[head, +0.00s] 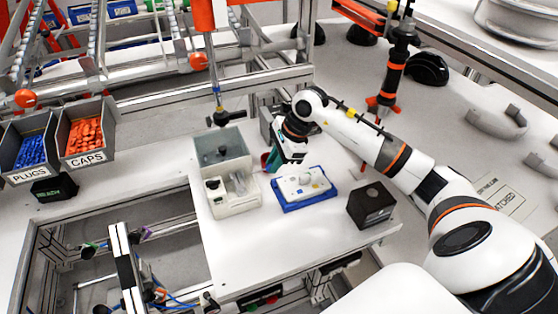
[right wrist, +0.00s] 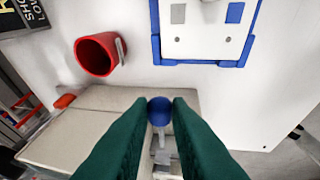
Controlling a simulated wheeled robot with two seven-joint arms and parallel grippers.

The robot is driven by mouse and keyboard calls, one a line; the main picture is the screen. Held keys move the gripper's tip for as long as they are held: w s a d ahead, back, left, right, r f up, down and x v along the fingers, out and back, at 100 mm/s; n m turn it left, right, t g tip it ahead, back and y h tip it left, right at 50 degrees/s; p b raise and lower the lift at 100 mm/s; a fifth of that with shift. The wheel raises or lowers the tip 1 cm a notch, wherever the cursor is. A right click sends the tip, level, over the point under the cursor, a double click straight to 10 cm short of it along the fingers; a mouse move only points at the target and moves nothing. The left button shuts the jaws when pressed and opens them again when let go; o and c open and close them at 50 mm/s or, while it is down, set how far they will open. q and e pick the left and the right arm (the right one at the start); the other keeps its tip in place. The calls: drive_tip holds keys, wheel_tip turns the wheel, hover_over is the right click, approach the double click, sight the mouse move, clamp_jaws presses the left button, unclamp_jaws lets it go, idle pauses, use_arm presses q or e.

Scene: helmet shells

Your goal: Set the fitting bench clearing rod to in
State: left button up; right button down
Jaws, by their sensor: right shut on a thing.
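My right gripper (head: 273,162) reaches down beside the pale fitting bench box (head: 237,203) in the head view. In the right wrist view its dark green fingers (right wrist: 160,104) are shut on a round blue knob. This knob (right wrist: 160,110) sits on the end of a thin metal rod (right wrist: 160,138), which I take for the clearing rod. The rod runs back between the fingers over the pale box (right wrist: 85,127). How far in the rod sits is not clear, as the fingers cover part of it. My left gripper is out of view.
A red cup (right wrist: 94,56) stands near the box. A blue-rimmed tray (head: 281,206) with a white panel lies right of the box, and a dark cube (head: 371,205) beyond it. Bins of plugs (head: 31,151) and caps (head: 85,135) stand at the left. The front bench top is clear.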

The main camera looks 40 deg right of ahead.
drive_tip(key=shift+w+a+b, duration=0.25)
drive_tip(key=shift+a+b, duration=0.05)
drive_tip(key=shift+a, duration=0.65)
drive_tip(key=c, duration=1.3)
unclamp_jaws()
drive_tip(key=shift+a, duration=0.15)
drive_tip(key=shift+c, duration=0.2)
drive_tip(key=shift+r, duration=0.1)
drive_tip(key=shift+d+r, duration=0.25)
drive_tip(key=shift+d, duration=0.05)
drive_tip(key=b+v, duration=0.3)
drive_tip(key=v, duration=0.8)
drive_tip(key=shift+r, duration=0.15)
drive_tip(key=shift+s, duration=0.15)
